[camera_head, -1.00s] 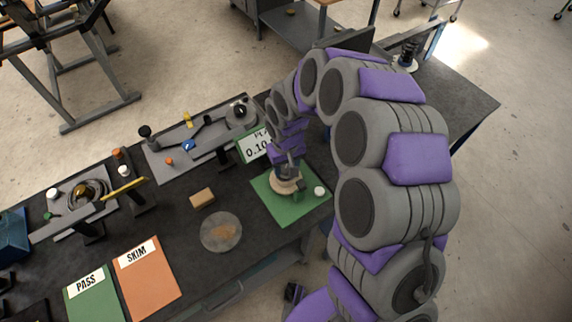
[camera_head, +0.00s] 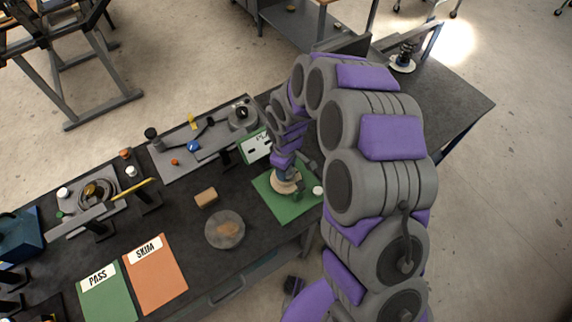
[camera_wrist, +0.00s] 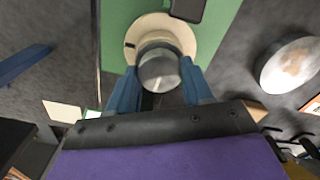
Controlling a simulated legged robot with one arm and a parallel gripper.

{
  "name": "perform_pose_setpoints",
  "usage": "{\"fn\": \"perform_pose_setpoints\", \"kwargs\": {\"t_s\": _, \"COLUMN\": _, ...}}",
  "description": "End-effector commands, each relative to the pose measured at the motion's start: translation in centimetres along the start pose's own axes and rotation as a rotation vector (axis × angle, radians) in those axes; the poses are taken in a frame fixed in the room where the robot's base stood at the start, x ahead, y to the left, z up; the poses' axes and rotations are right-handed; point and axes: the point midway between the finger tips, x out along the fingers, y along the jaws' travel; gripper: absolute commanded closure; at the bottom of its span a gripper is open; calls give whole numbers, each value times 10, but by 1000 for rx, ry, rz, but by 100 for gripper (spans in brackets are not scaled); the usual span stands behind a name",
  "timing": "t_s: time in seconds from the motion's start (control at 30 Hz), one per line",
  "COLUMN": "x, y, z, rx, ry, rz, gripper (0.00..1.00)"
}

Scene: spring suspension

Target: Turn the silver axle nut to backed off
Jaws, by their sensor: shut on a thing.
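The silver axle nut (camera_wrist: 160,72) is a round metal cap standing on a beige disc (camera_wrist: 176,30) with a dark slot mark at its left. The disc lies on a green mat (camera_wrist: 115,35); in the head view it sits on the same mat (camera_head: 272,204) at the bench's front edge. My gripper (camera_wrist: 160,82) has its two blue fingers on either side of the nut, shut on it. In the head view my gripper (camera_head: 286,174) is low over the disc and hides the nut. A dark block (camera_wrist: 188,8) covers part of the disc's far edge.
A small white cap (camera_head: 318,190) stands at the mat's right edge. A round dish (camera_head: 225,230) and a tan block (camera_head: 206,197) lie to the left. A white display panel (camera_head: 256,146) stands close behind the gripper. The bench right of my arm is mostly clear.

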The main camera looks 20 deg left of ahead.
Motion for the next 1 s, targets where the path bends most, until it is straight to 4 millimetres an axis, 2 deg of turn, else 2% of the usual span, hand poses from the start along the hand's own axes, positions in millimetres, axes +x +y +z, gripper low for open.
{"fn": "perform_pose_setpoints", "kwargs": {"t_s": 0.6, "x": 0, "y": 1, "z": -1, "rx": -44, "ry": 5, "rz": 4, "gripper": 80}}
{"fn": "perform_pose_setpoints", "kwargs": {"t_s": 0.63, "x": 0, "y": 1, "z": -1, "rx": -44, "ry": 5, "rz": 4, "gripper": 47}}
{"fn": "perform_pose_setpoints", "kwargs": {"t_s": 0.87, "x": -1, "y": 0, "z": 0, "rx": -43, "ry": 3, "rz": 3, "gripper": 25}}
{"fn": "perform_pose_setpoints", "kwargs": {"t_s": 1.0, "x": -1, "y": 0, "z": 1, "rx": -43, "ry": 4, "rz": 3, "gripper": 24}}
